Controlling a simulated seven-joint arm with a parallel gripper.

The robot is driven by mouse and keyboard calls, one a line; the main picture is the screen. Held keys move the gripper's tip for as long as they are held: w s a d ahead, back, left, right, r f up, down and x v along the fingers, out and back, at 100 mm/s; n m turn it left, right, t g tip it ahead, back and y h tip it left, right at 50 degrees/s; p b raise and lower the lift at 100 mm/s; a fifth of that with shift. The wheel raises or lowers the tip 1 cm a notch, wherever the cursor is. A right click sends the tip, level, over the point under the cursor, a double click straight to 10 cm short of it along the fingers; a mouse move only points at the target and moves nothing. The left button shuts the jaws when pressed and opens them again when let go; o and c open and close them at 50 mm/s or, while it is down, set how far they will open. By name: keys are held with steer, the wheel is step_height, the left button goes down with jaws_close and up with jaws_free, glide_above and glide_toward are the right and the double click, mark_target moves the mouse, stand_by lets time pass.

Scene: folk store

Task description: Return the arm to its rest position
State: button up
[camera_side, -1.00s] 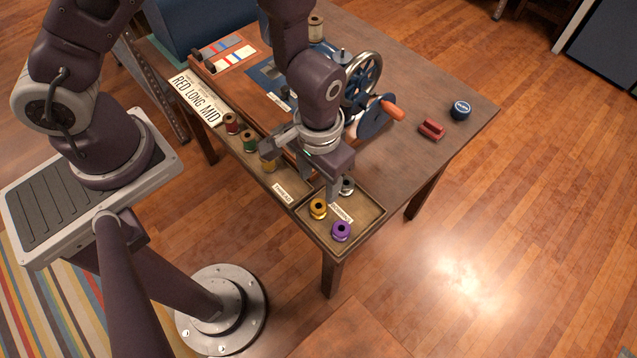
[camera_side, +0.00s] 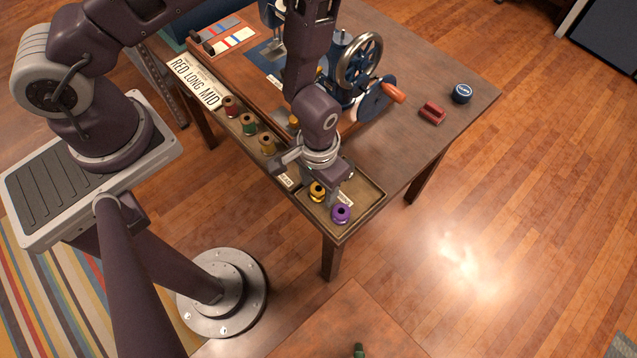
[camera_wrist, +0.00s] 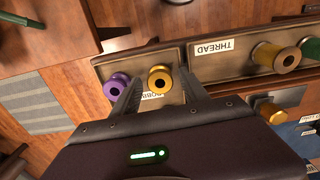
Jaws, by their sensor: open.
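My gripper (camera_side: 333,194) hangs above the bobbin tray (camera_side: 366,212) at the table's front corner, pointing down. In the wrist view its two fingers (camera_wrist: 158,90) are apart, with nothing held. A gold bobbin (camera_side: 317,191) sits in the tray and shows between the fingers in the wrist view (camera_wrist: 160,80). A purple bobbin (camera_side: 341,214) sits beside it, just left of the fingers in the wrist view (camera_wrist: 116,85). My gripper hides part of the tray.
Red (camera_side: 229,106), green (camera_side: 248,124) and tan (camera_side: 267,144) spools stand in the thread tray. The sewing machine's handwheel (camera_side: 360,62) and orange crank handle (camera_side: 393,92) stand behind my gripper. A sign (camera_side: 195,82) lies beside the trays. The table's right side holds red (camera_side: 432,113) and blue (camera_side: 461,93) items.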

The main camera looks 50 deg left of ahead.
stand_by(0.3)
steer(key=c, duration=0.9)
steer(key=shift+o, duration=0.2)
steer(key=shift+r, duration=0.1)
steer(key=shift+r, duration=2.45)
steer(key=shift+r, duration=0.1)
